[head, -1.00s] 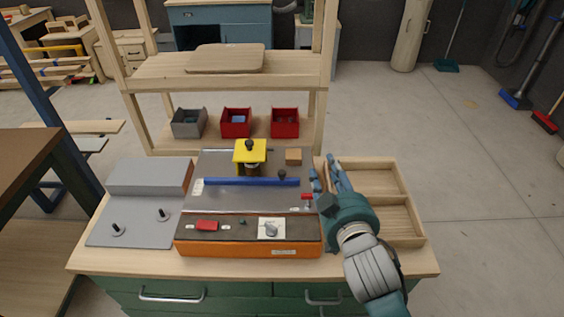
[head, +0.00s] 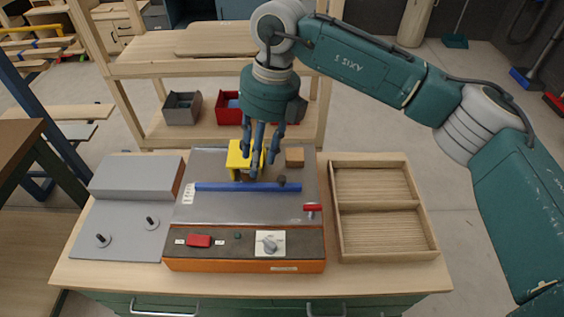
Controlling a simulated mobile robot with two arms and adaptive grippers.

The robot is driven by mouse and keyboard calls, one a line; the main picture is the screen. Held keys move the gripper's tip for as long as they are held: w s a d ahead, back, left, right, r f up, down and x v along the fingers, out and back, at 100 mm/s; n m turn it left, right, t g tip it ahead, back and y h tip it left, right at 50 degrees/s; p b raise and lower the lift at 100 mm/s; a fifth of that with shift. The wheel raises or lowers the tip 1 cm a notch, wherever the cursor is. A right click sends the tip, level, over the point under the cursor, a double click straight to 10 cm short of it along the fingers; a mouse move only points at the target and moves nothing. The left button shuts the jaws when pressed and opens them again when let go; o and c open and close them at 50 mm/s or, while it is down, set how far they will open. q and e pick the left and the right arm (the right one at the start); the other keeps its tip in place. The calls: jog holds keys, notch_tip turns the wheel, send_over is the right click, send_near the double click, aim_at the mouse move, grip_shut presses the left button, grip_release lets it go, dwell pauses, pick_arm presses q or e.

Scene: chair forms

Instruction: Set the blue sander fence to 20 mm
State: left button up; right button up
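The blue fence (head: 235,187) is a long bar lying across the grey plate (head: 215,210) of the orange-based sander (head: 240,265). A pale scale label (head: 188,193) is at its left end; its marks are too small to read. A small dark knob (head: 281,181) is by its right part, and a red lever (head: 313,208) is at the plate's right edge. My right gripper (head: 258,160) points down over the yellow block (head: 236,160) behind the fence. Its fingers are spread and partly hide the block; contact is unclear. My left gripper is out of view.
A two-compartment wooden tray (head: 335,220) stands right of the sander, apparently empty. A grey panel with two black pegs (head: 115,237) and a grey block (head: 135,175) are on the left. A small wooden block (head: 294,157) is near the gripper. A wooden shelf (head: 150,55) stands behind.

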jog(key=r+h, duration=0.2)
send_over(282, 178)
jog(key=shift+m+t, duration=0.4)
notch_tip(282, 178, down, 9)
jog(key=p, duration=0.2)
jog(key=shift+f+p, duration=0.2)
jog(key=shift+p, duration=0.2)
jog(key=shift+f, duration=0.8)
grip_shut()
